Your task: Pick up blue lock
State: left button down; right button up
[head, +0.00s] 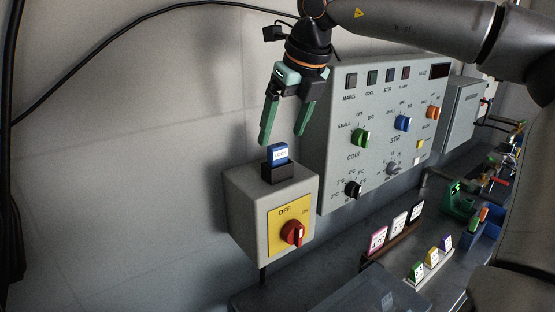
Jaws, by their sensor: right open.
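The blue lock (278,153), with a white label, stands upright in a small black holder (277,172) on top of the grey switch box. My right gripper (284,139) is open and points down, just above the blue lock. Its two green fingers are spread, one to the upper left of the lock and one to its upper right in the picture. Nothing shows between the fingers. I cannot tell how far the fingertips are from the lock in depth. My left gripper is not in view.
The switch box has a red rotary knob (292,233) on a yellow plate. A grey control panel (340,175) with coloured knobs stands close to its right. Label cards (398,228) and coloured tags (432,256) stand on the bench at lower right.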

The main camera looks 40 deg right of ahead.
aim_at(278, 145)
jog(key=x, duration=0.5)
jog(key=shift+w+d+f+p, duration=0.25)
jog(key=shift+w+d+p, duration=0.05)
jog(key=shift+w+d, duration=0.1)
grip_shut()
dwell(0.4)
